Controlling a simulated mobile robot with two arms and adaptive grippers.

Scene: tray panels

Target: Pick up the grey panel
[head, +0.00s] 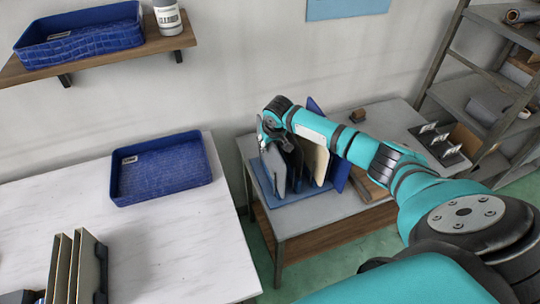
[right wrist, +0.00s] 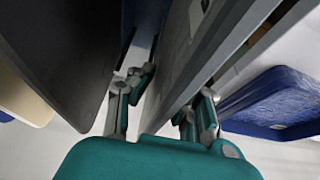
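The grey panel (head: 276,172) stands upright at the left end of a blue rack on the far table. My right gripper (head: 276,141) is at its top edge, coming down from above. In the right wrist view the grey panel (right wrist: 185,65) runs between the two fingers of the right gripper (right wrist: 170,95). One finger is on each side, with a visible gap on the left side, so the gripper looks open around it. A dark panel (right wrist: 70,50) stands close beside the left finger. My left gripper is not in view.
A cream panel (head: 316,162) and a blue panel (head: 341,178) stand in the same rack (head: 290,199). A blue tray (head: 160,168) lies on the white table (head: 170,240) at left. More panels (head: 75,268) stand at its front. A metal shelf (head: 480,80) is at right.

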